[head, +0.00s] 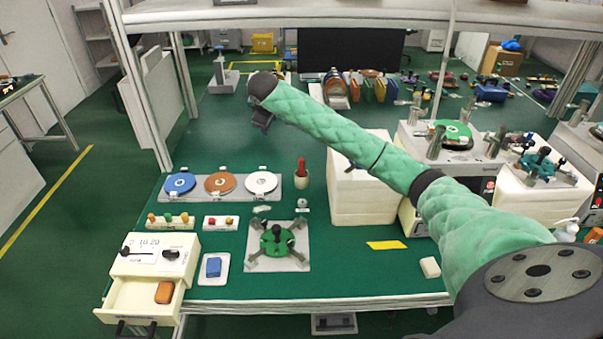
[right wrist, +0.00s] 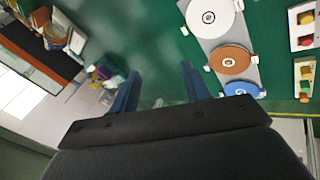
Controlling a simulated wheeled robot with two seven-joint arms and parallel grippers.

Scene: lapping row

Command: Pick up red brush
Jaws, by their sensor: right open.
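The red brush (head: 301,166) stands upright in a small beige cup (head: 303,181) on the green bench, right of the row of discs. My right gripper (head: 262,126) is in the air, up and left of the brush in the head view, apart from it. In the right wrist view its two blue fingers (right wrist: 160,88) are spread with nothing between them. The brush does not show in the right wrist view. My left gripper is in neither view.
A grey rack of blue, brown and white discs (head: 220,197) lies left of the cup. A white block stack (head: 362,195) stands to its right. A green fixture (head: 278,241) sits in front. A small cabinet (head: 158,256) has its drawer open. An overhead shelf (head: 330,13) spans the bench.

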